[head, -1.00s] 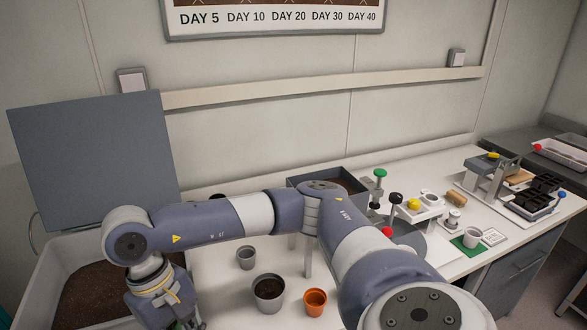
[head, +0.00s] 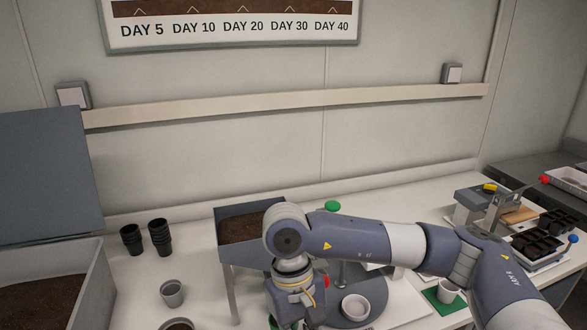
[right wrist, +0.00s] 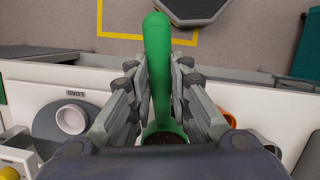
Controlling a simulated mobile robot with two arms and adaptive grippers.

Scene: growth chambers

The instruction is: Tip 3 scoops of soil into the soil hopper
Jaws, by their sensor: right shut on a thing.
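The soil hopper (head: 222,262) is a grey open-topped box on legs, with brown soil inside, near the middle of the bench in the head view. My right gripper (right wrist: 158,72) is shut on the green scoop (right wrist: 157,50), whose long handle runs between the fingers in the right wrist view. Dark soil shows in the scoop's bowl below, partly hidden by my wrist. In the head view my right wrist hangs in front of the hopper's right part, and the fingers are mostly below the frame. The soil bin (head: 92,285), with soil in it, is at the left. My left gripper is not in view.
Black pots (head: 160,236) stand stacked left of the hopper, with a grey pot (head: 172,293) in front. A light cup (head: 355,307) stands on a grey disc right of my wrist. A green knob (head: 332,206) rises behind my arm. Seed trays (head: 537,243) lie far right.

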